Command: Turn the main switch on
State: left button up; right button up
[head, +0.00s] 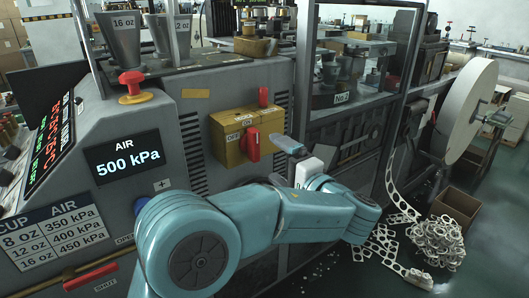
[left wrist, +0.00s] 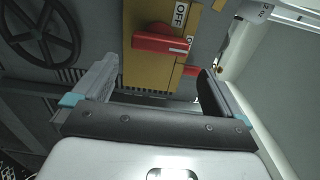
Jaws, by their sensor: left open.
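The main switch is a yellow box (head: 229,148) on the grey machine's front, with a red handle (head: 252,144) and OFF and ON labels. The handle hangs roughly downward, nearer the OFF label. A second red part (head: 263,97) stands at the box's upper right. In the left wrist view the box (left wrist: 140,72) and red handle (left wrist: 150,43) lie ahead, beyond the fingers. My left gripper (head: 283,161) is open and empty, to the right of the handle and apart from it. Its two fingers also show in the left wrist view (left wrist: 158,68). My right gripper is not in view.
A display reading AIR 500 kPa (head: 127,159) and a red button (head: 132,85) are left of the switch. A glass-fronted forming station (head: 350,85) stands to the right. A paper roll (head: 470,108) and a scrap heap (head: 436,242) are farther right.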

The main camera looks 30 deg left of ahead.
pick_arm(q)
jog(key=v, duration=0.8)
jog(key=shift+d, duration=0.3)
jog(key=shift+s, duration=0.1)
